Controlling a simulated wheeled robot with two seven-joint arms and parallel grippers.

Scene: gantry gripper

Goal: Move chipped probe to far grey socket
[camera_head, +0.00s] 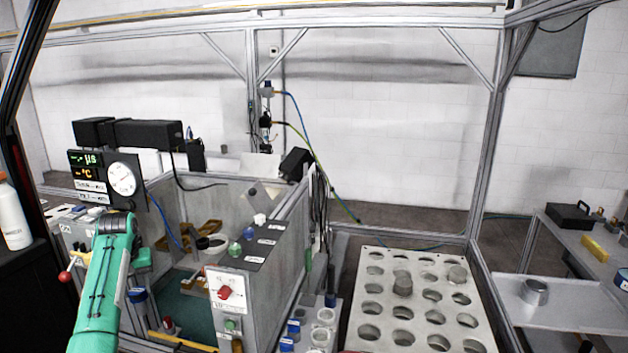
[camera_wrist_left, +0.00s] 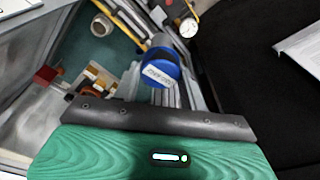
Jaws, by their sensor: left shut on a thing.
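The probe (camera_wrist_left: 162,68), with a blue collar and a white label, is between the grey fingers of my left gripper (camera_wrist_left: 165,95) in the left wrist view. Its lettering is too small to read, and I cannot make out a chip. The gripper is shut on the probe. Pale grey round sockets (camera_head: 325,316) stand in a rack right of the box. My right gripper is not in view.
The open-topped grey box (camera_head: 265,285) has a red knob (camera_head: 225,292) on its front. Blue-topped pieces (camera_head: 293,328) stand beside the sockets. A perforated white plate (camera_head: 372,308) lies to the right. A dial gauge (camera_head: 122,179) stands behind my left arm.

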